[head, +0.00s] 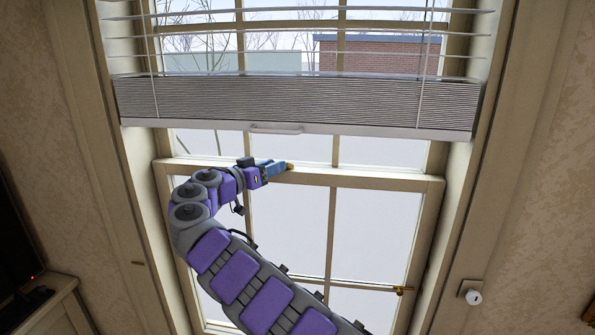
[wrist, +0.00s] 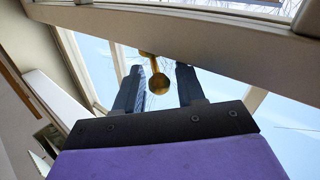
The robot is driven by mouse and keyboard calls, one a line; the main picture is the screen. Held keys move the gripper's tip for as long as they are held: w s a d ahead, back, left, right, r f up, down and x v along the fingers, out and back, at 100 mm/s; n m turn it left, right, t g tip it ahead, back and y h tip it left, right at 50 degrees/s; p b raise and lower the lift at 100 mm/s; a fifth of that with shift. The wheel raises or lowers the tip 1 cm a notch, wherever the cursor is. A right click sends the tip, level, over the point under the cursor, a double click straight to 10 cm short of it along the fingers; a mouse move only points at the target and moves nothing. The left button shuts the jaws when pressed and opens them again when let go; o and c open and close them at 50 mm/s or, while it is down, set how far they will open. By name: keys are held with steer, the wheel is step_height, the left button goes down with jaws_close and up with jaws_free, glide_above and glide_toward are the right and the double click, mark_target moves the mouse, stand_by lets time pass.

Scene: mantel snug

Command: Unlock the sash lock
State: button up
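The sash lock is a small brass piece with a round knob (wrist: 159,83), seen in the wrist view against the pale sash rail. In the head view its brass (head: 289,166) shows at the tip of my gripper, on the window's meeting rail. My gripper (wrist: 160,82) is open, its two dark fingers apart. The knob appears between the fingers, with a gap visible on each side; whether either finger touches it cannot be told. In the head view my blue gripper (head: 272,168) reaches right along the rail, and the rest of the lock is hidden or too small to see.
A partly lowered blind (head: 300,105) with a bottom rail and handle hangs just above the meeting rail. A brass latch (head: 403,290) sits low on the right window frame. A dark screen stands far left.

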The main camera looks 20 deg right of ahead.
steer(key=shift+s+d+f+n+t+y+b, duration=0.1)
steer(key=shift+f+n+t+y+b, duration=0.15)
steer(key=shift+t+b, duration=0.4)
steer(key=shift+s+d+n+t+y+b, duration=0.15)
steer(key=shift+n+t+b, duration=0.15)
steer(key=shift+b, duration=0.6)
steer(key=shift+s+n+t+y+b, duration=0.25)
steer(key=shift+n+t+y+b, duration=0.65)
steer(key=shift+b, duration=1)
